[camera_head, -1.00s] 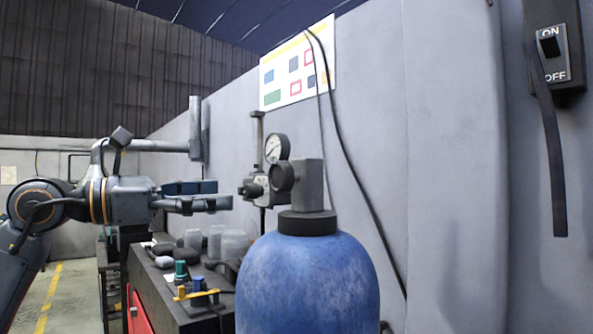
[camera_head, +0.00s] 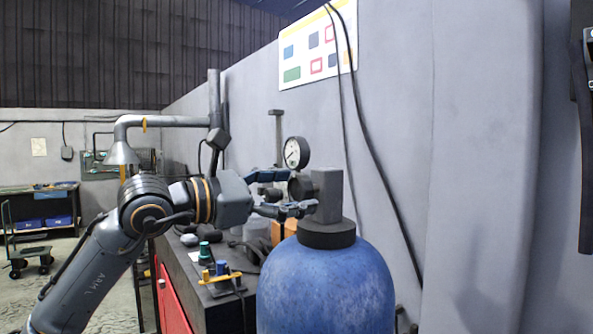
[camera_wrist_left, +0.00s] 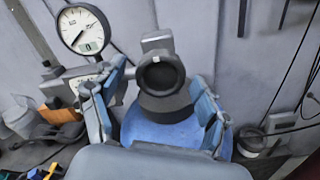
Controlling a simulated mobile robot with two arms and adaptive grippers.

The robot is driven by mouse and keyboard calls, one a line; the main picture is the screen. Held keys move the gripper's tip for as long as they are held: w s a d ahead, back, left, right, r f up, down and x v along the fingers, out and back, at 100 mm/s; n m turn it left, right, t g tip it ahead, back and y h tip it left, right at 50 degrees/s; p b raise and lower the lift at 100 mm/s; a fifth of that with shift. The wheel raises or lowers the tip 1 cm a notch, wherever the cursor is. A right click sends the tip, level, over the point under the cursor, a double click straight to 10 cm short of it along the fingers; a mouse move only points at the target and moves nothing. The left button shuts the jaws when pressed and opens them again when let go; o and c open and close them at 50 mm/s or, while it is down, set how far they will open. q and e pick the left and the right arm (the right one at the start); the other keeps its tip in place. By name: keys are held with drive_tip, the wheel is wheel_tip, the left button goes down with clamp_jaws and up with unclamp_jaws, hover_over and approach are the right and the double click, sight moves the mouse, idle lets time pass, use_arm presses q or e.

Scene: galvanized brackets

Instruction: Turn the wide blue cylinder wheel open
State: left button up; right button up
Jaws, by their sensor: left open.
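The wide blue cylinder (camera_head: 325,290) stands upright in the front middle, with a dark collar (camera_head: 326,234) and a grey valve block (camera_head: 330,194) on top. Its round black wheel (camera_head: 300,187) faces left toward my left arm. It also shows head-on in the left wrist view (camera_wrist_left: 161,74). My left gripper (camera_head: 295,192) is open at the wheel, one finger above and behind it, one below and nearer. In the left wrist view my fingers (camera_wrist_left: 158,78) stand on either side of the wheel with visible gaps. My right gripper is out of view.
A pressure gauge (camera_head: 296,152) stands just behind the wheel, close to the upper finger. A dark bench (camera_head: 205,285) with small items lies to the left. The grey wall (camera_head: 390,110) with hanging cables runs behind the cylinder.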

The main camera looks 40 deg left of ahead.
use_arm(q)
drive_tip(key=shift+w+d, duration=0.3)
drive_tip(key=shift+w, duration=0.3)
drive_tip(key=c, duration=1.2)
